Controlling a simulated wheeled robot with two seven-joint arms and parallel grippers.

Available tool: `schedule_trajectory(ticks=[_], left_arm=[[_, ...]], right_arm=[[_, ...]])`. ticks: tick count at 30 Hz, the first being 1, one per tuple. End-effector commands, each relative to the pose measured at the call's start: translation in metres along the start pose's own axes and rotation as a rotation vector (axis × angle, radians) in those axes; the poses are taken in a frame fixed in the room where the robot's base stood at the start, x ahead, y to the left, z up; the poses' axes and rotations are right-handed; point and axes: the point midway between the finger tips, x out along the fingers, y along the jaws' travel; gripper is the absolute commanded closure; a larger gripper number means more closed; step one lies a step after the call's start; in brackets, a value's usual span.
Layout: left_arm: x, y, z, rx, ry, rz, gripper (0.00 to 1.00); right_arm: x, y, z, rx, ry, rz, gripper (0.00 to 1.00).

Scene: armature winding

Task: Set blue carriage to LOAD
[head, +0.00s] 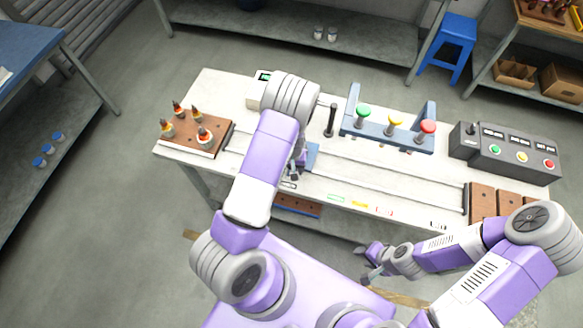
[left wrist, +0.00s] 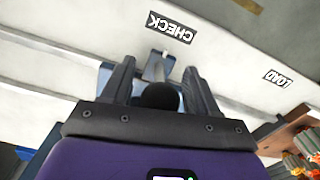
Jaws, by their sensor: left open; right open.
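The blue carriage (head: 313,154) sits on the rails of the white table, partly hidden by my left arm in the head view. Its blue body (left wrist: 104,76) shows behind the fingers in the left wrist view. My left gripper (head: 297,168) is over the carriage, with its open fingers (left wrist: 159,75) on either side of a round black knob (left wrist: 158,97); I cannot tell if they touch it. A CHECK label (left wrist: 170,27) lies close to the carriage. The LOAD label (left wrist: 278,79) is farther right, toward the wooden block. My right gripper (head: 371,265) is open and empty in front of the table.
A wooden block (head: 213,134) with several armatures stands at the table's left end. A blue frame with green, yellow and red knobs (head: 394,122) stands at the back. A grey button console (head: 505,152) is at the right. The rails right of the carriage are clear.

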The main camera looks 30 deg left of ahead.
Motion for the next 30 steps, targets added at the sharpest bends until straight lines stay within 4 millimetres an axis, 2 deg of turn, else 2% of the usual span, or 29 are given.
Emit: schedule_trajectory(ticks=[5,17,30], left_arm=[[-0.0002,0.0,-0.0002,0.0,0.001,0.0,0.41],[-0.0005,-0.0001,-0.0003,-0.001,0.001,0.0,1.0],[-0.0002,-0.0016,-0.004,0.017,0.002,0.0,1.0]], right_arm=[[-0.0002,-0.0001,-0.0001,0.0,0.0,0.0,0.57],[-0.0002,-0.0001,-0.0001,0.0,0.0,0.0,0.57],[0.0021,0.0008,-0.0002,0.0,0.0,0.0,0.57]])
